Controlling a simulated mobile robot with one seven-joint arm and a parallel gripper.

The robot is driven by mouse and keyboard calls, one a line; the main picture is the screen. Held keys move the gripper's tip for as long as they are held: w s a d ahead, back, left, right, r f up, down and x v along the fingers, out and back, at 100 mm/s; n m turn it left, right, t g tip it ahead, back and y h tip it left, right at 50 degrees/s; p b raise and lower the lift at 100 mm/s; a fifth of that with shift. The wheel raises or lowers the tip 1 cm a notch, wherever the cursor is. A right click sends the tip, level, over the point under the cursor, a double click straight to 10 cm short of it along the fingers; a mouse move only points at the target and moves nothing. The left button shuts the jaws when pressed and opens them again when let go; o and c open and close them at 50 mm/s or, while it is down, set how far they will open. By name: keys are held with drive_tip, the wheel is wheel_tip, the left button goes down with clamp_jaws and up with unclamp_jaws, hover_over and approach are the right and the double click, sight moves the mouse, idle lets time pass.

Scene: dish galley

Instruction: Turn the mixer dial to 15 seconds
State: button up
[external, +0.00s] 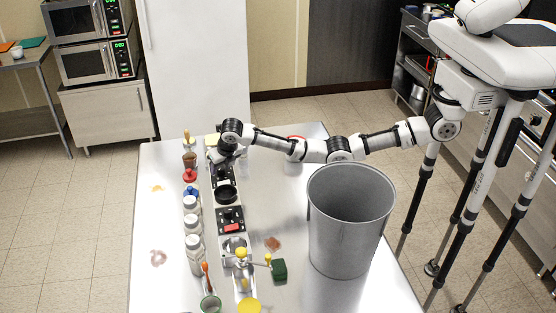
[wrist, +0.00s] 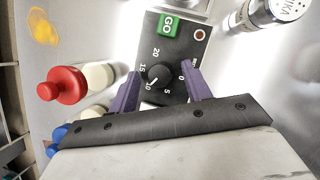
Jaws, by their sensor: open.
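The mixer's black control panel (wrist: 183,58) is under my gripper in the wrist view, with a green GO button (wrist: 168,25) and a small round red-centred button (wrist: 200,34). The black dial (wrist: 160,74) is ringed by the numbers 0, 5, 10, 15 and 20. Its pointer seems to face near the 10, but it is too small to be sure. My gripper (wrist: 161,84) is open, its two purple fingers on either side of the dial; I cannot tell whether they touch it. In the external view my gripper (external: 224,158) is over the table's far end, hiding the dial.
A red-capped bottle (wrist: 64,86) is left of the panel, and a silver-topped shaker (wrist: 272,12) is at upper right. Several bottles (external: 194,250) line the row's left side. A big grey bin (external: 345,235) stands at the table's right. The table's left strip is mostly clear.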

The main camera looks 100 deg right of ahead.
drive_tip(key=shift+f, duration=0.1)
drive_tip(key=c, duration=1)
drive_tip(key=shift+m, duration=0.3)
drive_tip(key=shift+w+m+g, duration=0.15)
drive_tip(key=shift+m+g, duration=0.55)
drive_tip(key=shift+m, duration=1)
drive_tip(key=shift+w+m+h+b, duration=0.1)
drive_tip(key=shift+m+h+b, duration=0.2)
drive_tip(key=shift+m+b, duration=0.25)
drive_tip(key=shift+m+g+b, duration=0.4)
drive_tip(key=shift+m+b, duration=0.05)
drive_tip(key=shift+b, duration=0.15)
drive_tip(key=o, duration=1)
